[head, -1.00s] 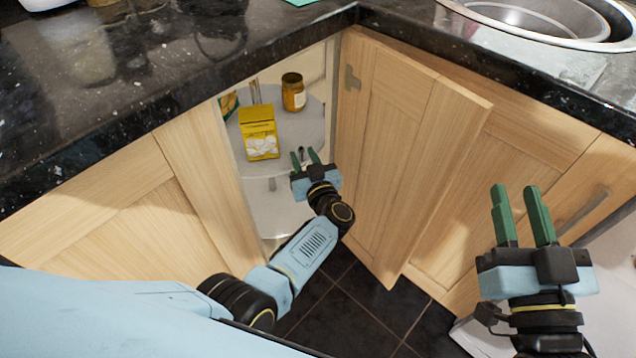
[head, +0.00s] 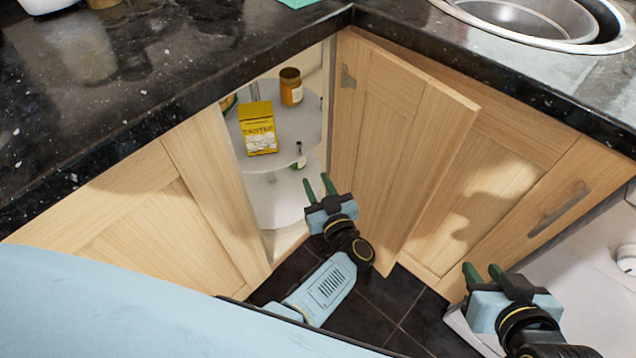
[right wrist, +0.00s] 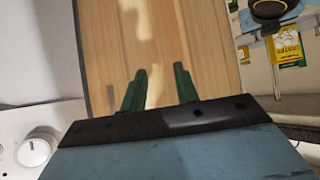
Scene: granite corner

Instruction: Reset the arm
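My left gripper (head: 321,188) is in front of the open corner cupboard, below its upper shelf. Its two green fingers are apart and I see nothing between them. My right gripper (head: 482,271) is at the lower right, in front of the wooden cupboard fronts. In the right wrist view my right gripper (right wrist: 160,88) has its green fingers apart, with only a wooden panel behind them. Neither gripper touches anything that I can make out.
The open cupboard door (head: 410,150) stands right of my left arm. Inside, a round shelf (head: 300,128) holds a yellow box (head: 258,130) and a jar (head: 291,86). A dark granite worktop (head: 150,80) with a sink (head: 520,18) lies above. A white appliance (head: 590,250) is at the right.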

